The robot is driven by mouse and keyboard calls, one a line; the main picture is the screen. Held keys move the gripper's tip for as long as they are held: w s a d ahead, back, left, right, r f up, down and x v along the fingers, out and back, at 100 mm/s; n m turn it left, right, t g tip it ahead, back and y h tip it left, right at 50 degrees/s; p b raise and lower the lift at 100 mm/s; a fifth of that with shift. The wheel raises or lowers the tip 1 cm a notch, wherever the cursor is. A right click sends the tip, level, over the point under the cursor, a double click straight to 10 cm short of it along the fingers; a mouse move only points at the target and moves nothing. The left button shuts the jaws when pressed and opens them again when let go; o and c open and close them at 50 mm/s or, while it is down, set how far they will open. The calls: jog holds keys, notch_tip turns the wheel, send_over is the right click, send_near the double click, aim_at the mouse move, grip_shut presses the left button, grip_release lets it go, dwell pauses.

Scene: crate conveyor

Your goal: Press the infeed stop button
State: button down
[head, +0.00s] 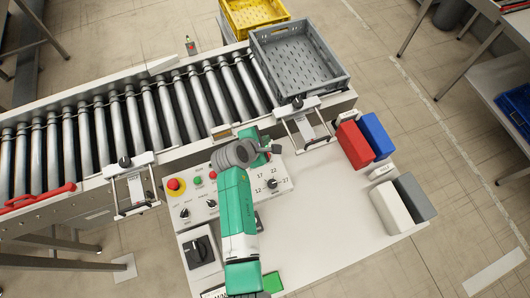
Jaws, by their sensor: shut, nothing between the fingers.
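A light control panel (200,208) lies beside the roller conveyor. It carries a red mushroom button (174,184) on a yellow base, a small green button (197,180), a small red button (212,177) and black knobs. The labels are too small to read, so I cannot tell which one is the infeed stop button. My gripper (275,149) is shut and empty, above the panel's upper right edge, to the right of these buttons. My teal and white arm hides the middle of the panel.
A grey crate (335,77) sits at the conveyor's right end, with a yellow crate (234,31) behind it. Two clamp-like brackets (130,190) stand on the conveyor's near edge. Red, blue (376,134), white and grey blocks stand on the white table (335,215), whose middle is clear.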

jog(key=shift+f, duration=0.1)
notch_tip(320, 180, down, 8)
jog(key=b, duration=0.8)
jog(key=shift+f, duration=0.3)
dwell(1.3)
jog(key=shift+f+b, duration=0.35)
jog(key=shift+f, duration=0.05)
jog(key=shift+f+b, duration=0.3)
jog(key=shift+f, duration=0.2)
dwell(0.5)
jog(key=shift+r, duration=0.1)
jog(key=shift+r+p, duration=0.75)
jog(key=shift+p, duration=0.2)
jog(key=shift+r, duration=0.1)
